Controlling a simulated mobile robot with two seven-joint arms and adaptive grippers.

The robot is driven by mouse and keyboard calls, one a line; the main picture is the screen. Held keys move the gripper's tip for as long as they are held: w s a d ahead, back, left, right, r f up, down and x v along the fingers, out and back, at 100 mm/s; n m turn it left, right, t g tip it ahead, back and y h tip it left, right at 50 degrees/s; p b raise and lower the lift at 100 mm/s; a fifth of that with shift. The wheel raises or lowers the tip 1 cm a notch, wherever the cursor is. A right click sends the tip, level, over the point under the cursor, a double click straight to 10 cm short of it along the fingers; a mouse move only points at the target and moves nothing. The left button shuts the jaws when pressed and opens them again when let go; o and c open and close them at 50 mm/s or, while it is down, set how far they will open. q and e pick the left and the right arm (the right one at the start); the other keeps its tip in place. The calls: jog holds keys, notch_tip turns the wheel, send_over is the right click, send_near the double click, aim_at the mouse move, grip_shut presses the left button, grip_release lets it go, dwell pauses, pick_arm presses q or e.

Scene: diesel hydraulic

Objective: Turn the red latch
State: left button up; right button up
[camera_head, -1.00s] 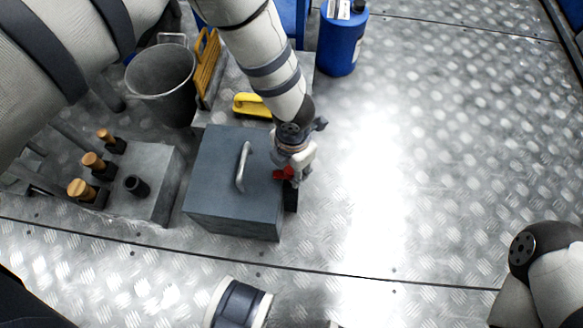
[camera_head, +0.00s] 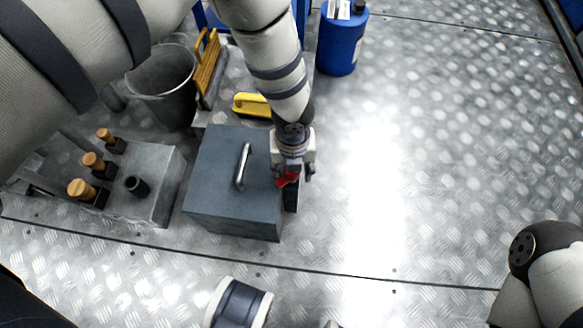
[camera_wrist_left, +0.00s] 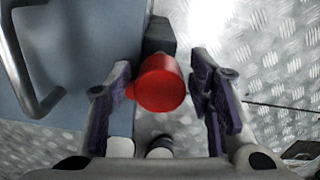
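The red latch (camera_wrist_left: 160,84) is a rounded red knob on a dark mount at the right side of a grey-blue box (camera_head: 215,178). It also shows as a small red patch in the head view (camera_head: 287,179), partly covered by my left gripper. My left gripper (camera_wrist_left: 162,88) is open, with one purple-padded finger on each side of the latch. The left finger is very close to the latch or touching it; I cannot tell which. A narrow gap shows on the right side. My right gripper is out of view; only part of that arm shows at the lower right.
A metal handle (camera_head: 243,166) stands on the box top. A grey block with wooden-knobbed levers (camera_head: 93,162) and a bucket (camera_head: 163,92) are to the left. A yellow object (camera_head: 251,105) lies behind the box. The floor to the right is clear up to a blue container (camera_head: 341,45).

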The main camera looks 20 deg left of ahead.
pick_arm(q)
jog(key=n, duration=1.4)
jog(key=shift+d+n, duration=0.1)
jog(key=shift+n, duration=0.3)
jog(key=shift+d, duration=0.1)
jog(key=c, duration=0.7)
jog(key=m, duration=0.4)
jog(key=shift+w+d+m, duration=0.1)
jog(key=shift+m, duration=0.3)
jog(key=shift+c, duration=0.3)
jog(key=m, duration=0.4)
jog(key=shift+c, duration=0.7)
jog(key=m, duration=0.4)
jog(key=shift+c, duration=0.3)
jog(key=m, duration=0.6)
jog(key=o, duration=0.9)
jog(key=shift+o, duration=0.3)
jog(key=shift+a, duration=0.2)
